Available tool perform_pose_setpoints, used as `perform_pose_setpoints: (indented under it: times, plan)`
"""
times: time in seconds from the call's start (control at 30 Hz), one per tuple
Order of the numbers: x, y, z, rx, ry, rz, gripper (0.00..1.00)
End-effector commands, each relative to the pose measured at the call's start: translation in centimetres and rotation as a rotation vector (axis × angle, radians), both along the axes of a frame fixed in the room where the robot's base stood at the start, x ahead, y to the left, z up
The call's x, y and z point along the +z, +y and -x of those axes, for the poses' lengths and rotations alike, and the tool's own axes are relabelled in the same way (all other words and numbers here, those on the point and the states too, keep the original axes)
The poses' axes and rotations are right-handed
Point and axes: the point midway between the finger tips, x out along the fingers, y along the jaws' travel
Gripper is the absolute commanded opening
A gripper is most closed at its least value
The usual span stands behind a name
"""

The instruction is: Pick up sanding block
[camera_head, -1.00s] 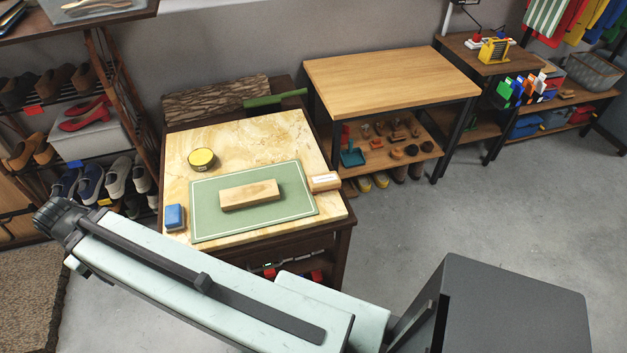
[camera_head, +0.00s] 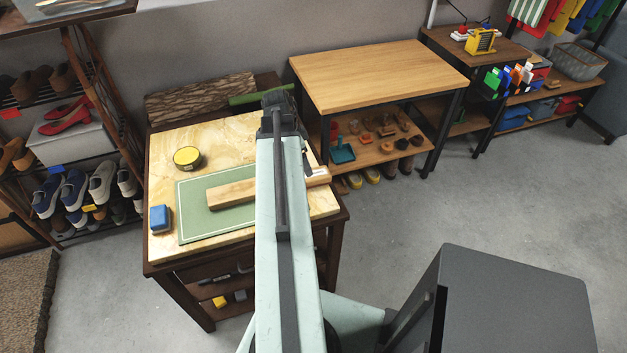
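A small blue block (camera_head: 160,219) sits at the front left of the stone-topped table, left of the green mat (camera_head: 190,218). A small wooden block with a pale label (camera_head: 317,177) sits at the table's right side, partly behind my arm. I cannot tell for sure which of the two is the sanding block. A longer wooden piece (camera_head: 229,194) lies on the mat, its right end hidden by my arm. My gripper (camera_head: 279,103) is the dark end of the arm, in front of the table's back right part in the picture, apart from both blocks. Its fingers are not clear.
A round yellow-topped tin (camera_head: 187,157) stands on the stone-topped table (camera_head: 225,135). A log (camera_head: 202,98) and a green roll are behind it. A wooden workbench (camera_head: 375,72) stands to the right, a shoe rack to the left.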

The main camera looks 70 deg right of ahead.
Motion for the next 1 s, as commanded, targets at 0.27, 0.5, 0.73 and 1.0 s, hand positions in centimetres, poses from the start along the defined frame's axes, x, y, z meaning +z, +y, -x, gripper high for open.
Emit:
perform_pose_setpoints:
  times: [0.27, 0.5, 0.73, 1.0]
  plan:
    - [-0.8, -0.9, 1.9, -0.070, -0.002, 0.013, 0.84]
    - [-2.8, -1.2, 2.3, -0.065, -0.001, 0.013, 0.84]
    - [-4.7, -1.4, 2.8, -0.065, -0.002, 0.012, 0.84]
    - [-7.9, -1.9, 3.6, -0.064, -0.002, 0.012, 0.84]
